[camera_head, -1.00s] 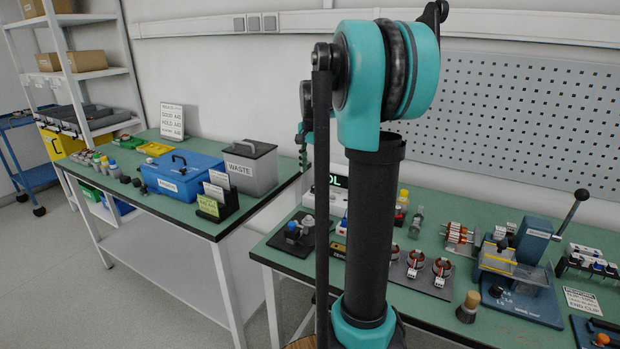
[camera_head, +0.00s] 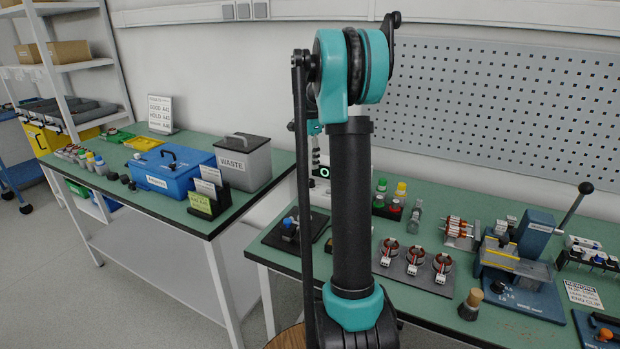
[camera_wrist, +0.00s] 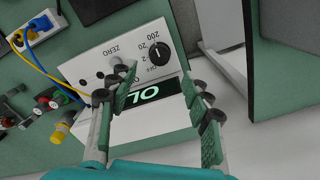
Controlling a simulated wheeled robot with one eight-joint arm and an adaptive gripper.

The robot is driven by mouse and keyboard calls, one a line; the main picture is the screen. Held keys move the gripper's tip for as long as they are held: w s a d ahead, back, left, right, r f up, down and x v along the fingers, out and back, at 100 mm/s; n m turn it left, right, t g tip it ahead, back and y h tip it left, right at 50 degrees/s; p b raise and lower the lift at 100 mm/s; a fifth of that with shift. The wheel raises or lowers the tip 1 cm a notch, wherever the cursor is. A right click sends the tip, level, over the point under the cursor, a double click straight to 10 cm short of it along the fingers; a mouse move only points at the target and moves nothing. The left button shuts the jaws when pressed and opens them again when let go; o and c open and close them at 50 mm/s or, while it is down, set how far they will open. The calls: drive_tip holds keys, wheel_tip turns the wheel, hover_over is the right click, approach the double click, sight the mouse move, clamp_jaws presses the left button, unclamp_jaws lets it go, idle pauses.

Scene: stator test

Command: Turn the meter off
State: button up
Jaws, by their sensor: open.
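The meter (camera_wrist: 88,71) is a white box that fills the middle of the wrist view. Its display (camera_wrist: 150,93) is lit green and reads OL. Its black rotary knob (camera_wrist: 159,53) is ringed by range marks including 200, 20, 2 and OFF; I cannot tell which mark it points to. A ZERO label sits beside the knob. My gripper (camera_wrist: 165,100) is open and empty, its fingers spread over the display side of the meter, apart from the knob. In the head view my arm hides most of the meter (camera_head: 321,172).
Yellow and blue leads run from a small blue-and-white fixture (camera_wrist: 39,28) beside the meter. Three wound stators (camera_head: 415,261) lie on a dark mat. A grey WASTE bin (camera_head: 243,161) stands on the neighbouring table.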

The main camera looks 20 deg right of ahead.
sight(310, 180)
wheel_tip(310, 180, down, 8)
drive_tip(key=shift+r, duration=0.1)
idle(0.4)
clamp_jaws()
